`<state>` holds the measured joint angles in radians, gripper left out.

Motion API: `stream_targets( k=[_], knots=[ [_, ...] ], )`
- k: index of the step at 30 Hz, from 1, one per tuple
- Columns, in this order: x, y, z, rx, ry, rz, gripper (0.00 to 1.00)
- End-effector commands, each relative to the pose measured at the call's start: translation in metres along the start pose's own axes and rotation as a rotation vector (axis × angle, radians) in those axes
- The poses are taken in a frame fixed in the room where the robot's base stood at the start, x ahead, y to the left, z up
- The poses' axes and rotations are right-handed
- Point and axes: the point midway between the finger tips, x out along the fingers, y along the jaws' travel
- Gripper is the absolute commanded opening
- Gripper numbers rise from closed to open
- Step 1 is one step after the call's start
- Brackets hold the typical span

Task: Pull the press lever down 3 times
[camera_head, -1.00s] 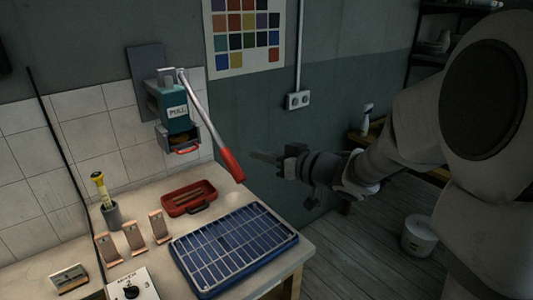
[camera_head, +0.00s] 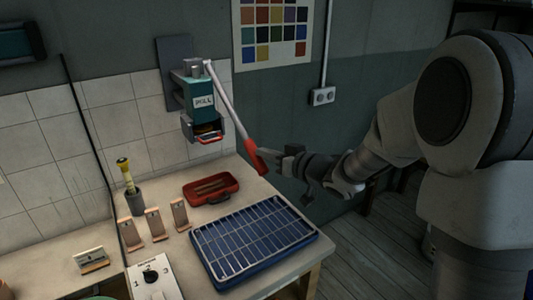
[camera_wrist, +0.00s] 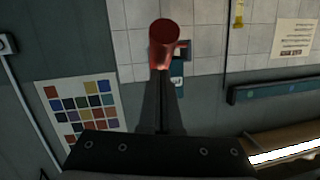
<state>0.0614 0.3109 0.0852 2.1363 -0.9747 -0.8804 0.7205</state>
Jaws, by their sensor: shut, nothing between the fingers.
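The press (camera_head: 202,98) is a teal box marked PULL, mounted on the wall. Its lever (camera_head: 230,100) is a pale rod slanting down to the right, ending in a red handle (camera_head: 255,158). In the wrist view the handle's round red end (camera_wrist: 165,40) stands just beyond the fingertips. My gripper (camera_head: 267,154) is shut and empty, beside the handle on its right in the head view. It also shows in the wrist view (camera_wrist: 159,82). I cannot tell whether the fingers touch the handle.
Below the lever are a red tray (camera_head: 211,188) and a blue rack with a metal grid (camera_head: 252,241) on the bench. Several small stands (camera_head: 156,224) and a yellow-topped tool in a cup (camera_head: 128,187) are at left. The floor at right is clear.

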Motion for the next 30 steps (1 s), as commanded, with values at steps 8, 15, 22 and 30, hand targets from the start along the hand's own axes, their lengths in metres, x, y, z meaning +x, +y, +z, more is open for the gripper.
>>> stream_targets(
  k=[8, 15, 22, 30],
  knots=[
    [0.011, 0.004, 0.018, -0.004, 0.035, -0.006, 0.00],
    [0.025, 0.008, 0.035, -0.011, 0.089, -0.014, 0.00],
    [0.030, 0.009, 0.037, -0.016, 0.116, -0.018, 0.00],
    [0.030, 0.008, 0.035, -0.015, 0.117, -0.018, 0.00]
  ],
)
